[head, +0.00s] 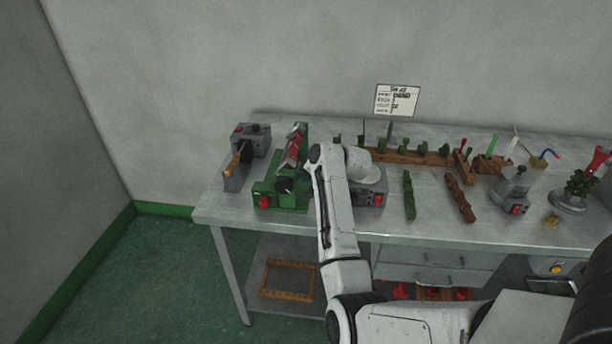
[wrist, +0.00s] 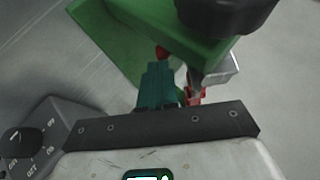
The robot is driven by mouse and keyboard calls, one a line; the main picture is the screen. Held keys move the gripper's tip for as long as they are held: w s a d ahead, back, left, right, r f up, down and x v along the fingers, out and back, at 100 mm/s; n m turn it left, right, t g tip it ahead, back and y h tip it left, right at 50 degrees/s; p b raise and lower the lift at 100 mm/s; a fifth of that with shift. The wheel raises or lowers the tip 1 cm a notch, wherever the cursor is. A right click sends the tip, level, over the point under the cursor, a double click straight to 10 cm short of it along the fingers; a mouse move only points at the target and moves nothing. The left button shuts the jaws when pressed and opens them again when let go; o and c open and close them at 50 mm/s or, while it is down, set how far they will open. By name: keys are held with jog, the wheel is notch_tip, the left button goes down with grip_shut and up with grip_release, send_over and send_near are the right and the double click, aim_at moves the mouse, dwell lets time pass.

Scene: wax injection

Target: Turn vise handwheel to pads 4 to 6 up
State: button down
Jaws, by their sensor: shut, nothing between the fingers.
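The green vise (head: 292,196) stands on the left half of the metal bench in the head view. A dark round handwheel (head: 284,185) is on its front, and a red knob (head: 265,201) is low on its left. In the wrist view the green vise body (wrist: 130,40) fills the top, with the dark handwheel (wrist: 228,12) cut off by the upper edge. My gripper (wrist: 160,72) is shut and empty, its teal fingers pointing at the vise just below the handwheel. Whether they touch the vise I cannot tell. My arm hides part of the vise's right side. I cannot read pad numbers.
A grey machine with an orange handle (head: 236,160) stands left of the vise. A grey control box (head: 370,197) is close on the right; its dial side (wrist: 32,140) shows at lower left in the wrist view. Wooden racks (head: 405,157) and a sign (head: 397,100) are farther right.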

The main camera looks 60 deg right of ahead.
jog(key=shift+w+a+f+m+t+b, duration=0.1)
jog(key=shift+w+f+m+t+b, duration=0.15)
jog(key=shift+f+m+t+b, duration=0.5)
jog(key=shift+w+a+f+t+y+b, duration=0.1)
jog(key=shift+w+t+y+b, duration=0.05)
jog(key=shift+t+b, duration=0.4)
jog(key=shift+w+f+t+y+b, duration=0.15)
jog(key=shift+t+b, duration=0.2)
jog(key=shift+t, duration=0.25)
jog(key=shift+r, duration=0.1)
